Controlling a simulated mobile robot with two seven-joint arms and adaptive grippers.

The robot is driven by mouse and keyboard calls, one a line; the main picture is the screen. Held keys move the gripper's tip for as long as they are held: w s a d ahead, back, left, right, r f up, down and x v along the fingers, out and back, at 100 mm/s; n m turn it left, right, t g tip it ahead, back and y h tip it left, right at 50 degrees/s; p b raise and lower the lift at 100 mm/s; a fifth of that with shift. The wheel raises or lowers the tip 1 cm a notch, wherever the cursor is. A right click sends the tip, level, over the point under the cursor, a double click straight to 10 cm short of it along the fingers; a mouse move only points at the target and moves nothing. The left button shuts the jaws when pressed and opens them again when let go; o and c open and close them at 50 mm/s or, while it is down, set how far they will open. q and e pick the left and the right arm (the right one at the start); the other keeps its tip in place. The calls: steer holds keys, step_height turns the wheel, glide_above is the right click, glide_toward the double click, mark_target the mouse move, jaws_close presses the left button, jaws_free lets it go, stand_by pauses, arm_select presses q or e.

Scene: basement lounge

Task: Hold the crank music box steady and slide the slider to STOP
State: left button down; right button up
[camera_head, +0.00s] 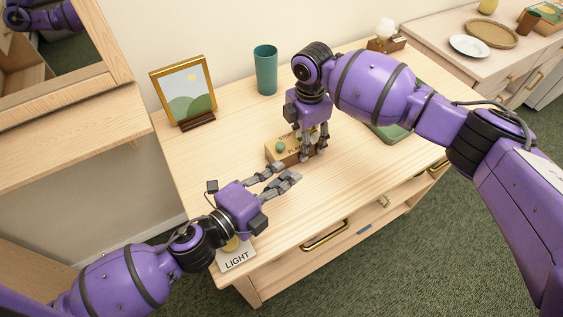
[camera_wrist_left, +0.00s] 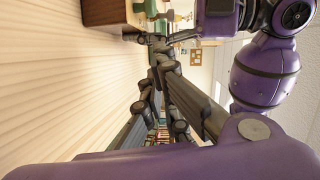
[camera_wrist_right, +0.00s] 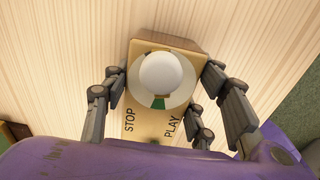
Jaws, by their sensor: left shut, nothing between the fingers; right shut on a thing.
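The wooden music box (camera_head: 276,154) sits on the light wood tabletop, with STOP and PLAY printed on its top; it also shows in the right wrist view (camera_wrist_right: 150,121). A round white knob stands over the box in the right wrist view (camera_wrist_right: 167,72). A green knob shows on the box in the head view (camera_head: 280,146). I cannot tell the slider's position. My right gripper (camera_head: 312,154) points down with its fingers on both sides of the box, shut on it. My left gripper (camera_head: 291,172) is shut and empty, its tips in front of the box, seemingly apart from it.
A picture frame (camera_head: 184,90) and a teal cup (camera_head: 265,70) stand behind the box. A green tray (camera_head: 385,133) is to the right, partly hidden by my right arm. A LIGHT label (camera_head: 237,260) lies at the front left corner. The tabletop left of the box is clear.

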mark_target(276, 158)
arm_select(q)
steer(key=shift+w+a+f, duration=0.1)
steer(key=shift+w+f, duration=0.15)
steer(key=shift+w, duration=0.75)
steer(key=shift+w+a+f, duration=0.1)
steer(key=shift+w+f, duration=0.1)
steer(key=shift+w, duration=0.75)
steer(key=shift+w+a, duration=0.4)
steer(key=shift+w, duration=0.2)
steer(key=shift+w+a, duration=0.4)
steer(key=shift+w, duration=0.2)
steer(key=shift+s, duration=0.15)
steer(key=shift+s+r, duration=0.1)
steer(key=shift+s, duration=0.2)
steer(key=s, duration=0.3)
steer(key=shift+d+r, duration=0.2)
steer(key=shift+r, duration=0.1)
steer(key=v, duration=1)
